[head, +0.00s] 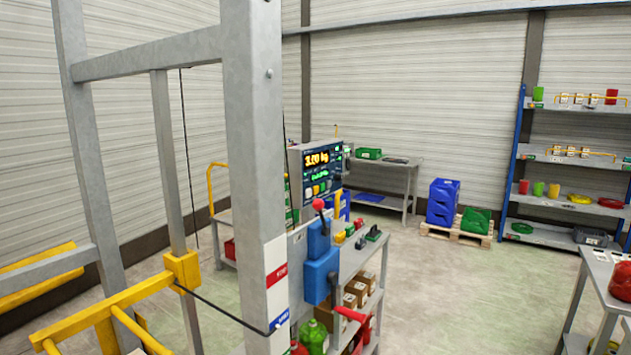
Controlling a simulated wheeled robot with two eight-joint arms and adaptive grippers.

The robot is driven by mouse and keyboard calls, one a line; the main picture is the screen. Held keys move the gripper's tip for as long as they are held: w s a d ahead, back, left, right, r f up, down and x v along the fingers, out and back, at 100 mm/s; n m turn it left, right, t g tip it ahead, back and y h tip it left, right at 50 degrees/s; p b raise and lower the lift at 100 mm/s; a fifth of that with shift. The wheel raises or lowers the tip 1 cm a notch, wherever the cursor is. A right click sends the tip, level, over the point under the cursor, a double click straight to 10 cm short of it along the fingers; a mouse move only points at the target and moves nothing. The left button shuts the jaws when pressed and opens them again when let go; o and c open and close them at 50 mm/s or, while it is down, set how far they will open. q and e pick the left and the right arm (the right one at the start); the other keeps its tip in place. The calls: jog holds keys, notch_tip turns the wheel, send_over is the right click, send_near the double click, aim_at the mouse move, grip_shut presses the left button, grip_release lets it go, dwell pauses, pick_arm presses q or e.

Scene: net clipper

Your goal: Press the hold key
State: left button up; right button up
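A dark weighing display (316,172) with lit orange digits and green text stands on the far side of the grey frame. The digits end in "kg". A row of small coloured keys (317,189) sits on its lower face. Their labels are too small to read, so I cannot tell which one is the hold key. The left edge of the display is close to the thick grey post. Neither of my grippers shows in the head view.
A thick grey post (257,150) with yellow bars (110,310) fills the left foreground. Blue boxes and a red-knobbed lever (319,206) are below the display. A cart (362,258) carries cartons. Open floor (450,290) lies to the right, before a table (604,270).

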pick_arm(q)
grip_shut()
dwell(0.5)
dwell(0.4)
